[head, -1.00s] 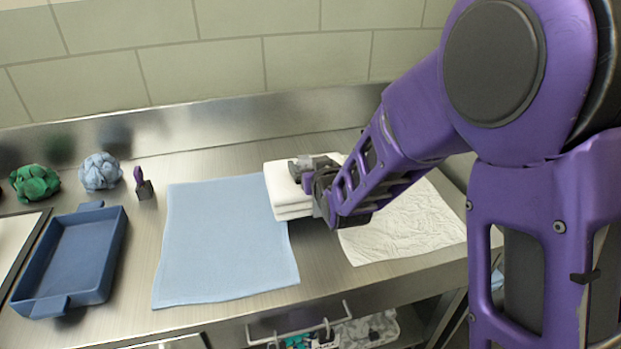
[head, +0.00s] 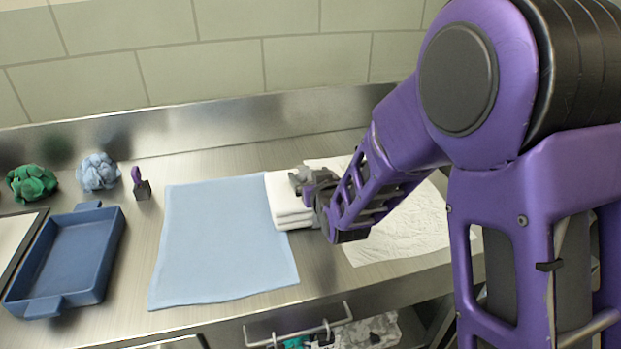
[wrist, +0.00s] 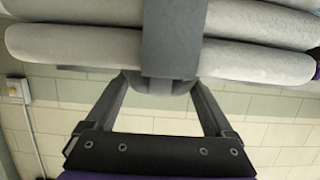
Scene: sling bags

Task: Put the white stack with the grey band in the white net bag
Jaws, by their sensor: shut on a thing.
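The white stack (head: 284,203) is several folded white layers at the right edge of the blue cloth in the head view. In the wrist view its layers (wrist: 70,45) fill the top, with the grey band (wrist: 170,40) across the middle. My gripper (head: 312,187) is at the stack's right side, shut on it; in the wrist view the fingers (wrist: 162,84) meet at the band. I cannot tell whether the stack touches the counter. A pale patterned thing (head: 368,330) hangs or sits below the counter's front edge, cut off; I cannot tell if it is the white net bag.
A blue cloth (head: 220,245) lies flat mid-counter, a crinkled white cloth (head: 400,225) right of it. A blue tray (head: 70,265), green bundle (head: 32,184), pale blue bundle (head: 98,173) and small purple-handled tool (head: 140,185) are left. A metal rail (head: 300,325) juts out at the front.

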